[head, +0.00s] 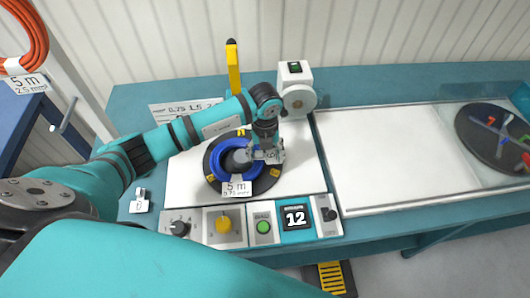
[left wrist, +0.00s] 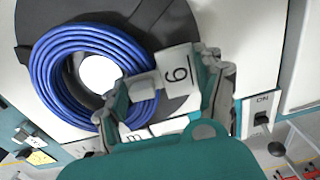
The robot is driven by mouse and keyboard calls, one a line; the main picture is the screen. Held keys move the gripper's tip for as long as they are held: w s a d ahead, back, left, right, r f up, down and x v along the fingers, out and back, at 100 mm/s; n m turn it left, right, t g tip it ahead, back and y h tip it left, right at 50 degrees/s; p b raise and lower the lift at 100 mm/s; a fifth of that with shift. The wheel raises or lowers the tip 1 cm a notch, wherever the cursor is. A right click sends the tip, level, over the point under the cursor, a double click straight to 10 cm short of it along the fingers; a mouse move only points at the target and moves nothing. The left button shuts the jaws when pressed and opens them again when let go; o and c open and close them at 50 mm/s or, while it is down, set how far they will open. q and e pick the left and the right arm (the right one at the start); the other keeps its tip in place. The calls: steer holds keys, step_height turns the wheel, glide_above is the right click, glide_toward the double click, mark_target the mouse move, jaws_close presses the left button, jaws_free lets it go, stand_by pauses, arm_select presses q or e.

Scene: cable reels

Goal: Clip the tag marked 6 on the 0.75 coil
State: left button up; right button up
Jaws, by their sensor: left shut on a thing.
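The blue coil (head: 226,163) lies on a black round plate (head: 215,185) with yellow marks. A white label (head: 237,188) reading 5 m and 0.75 hangs at its front. My left gripper (head: 268,157) is low over the coil's right side. In the left wrist view my left gripper (left wrist: 165,90) is shut on a white tag (left wrist: 178,74) with an underlined digit that can read as 6. The tag's small clip end (left wrist: 141,90) is at the edge of the blue coil (left wrist: 75,55); I cannot tell whether it grips the cable. My right gripper is not in view.
Another small tag (head: 140,203) stands at the left on the teal bench. A control panel with a 12 display (head: 295,217) runs along the front. An orange coil (head: 22,35) hangs upper left. A dark disc (head: 495,135) with coloured pieces is at the right; the white surface (head: 385,160) between is clear.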

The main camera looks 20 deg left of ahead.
arm_select(q)
steer(key=shift+s+f, duration=0.15)
steer(key=shift+f, duration=0.3)
steer(key=shift+c, duration=0.5)
steer(key=o, duration=1.1)
steer(key=shift+o, duration=0.8)
steer(key=shift+r, duration=0.1)
steer(key=shift+o, duration=0.3)
steer(key=shift+w+r, duration=0.15)
steer(key=shift+w, duration=0.05)
steer(key=shift+r+p, duration=2.5)
steer(key=shift+r, duration=0.95)
steer(key=shift+s+f, duration=0.1)
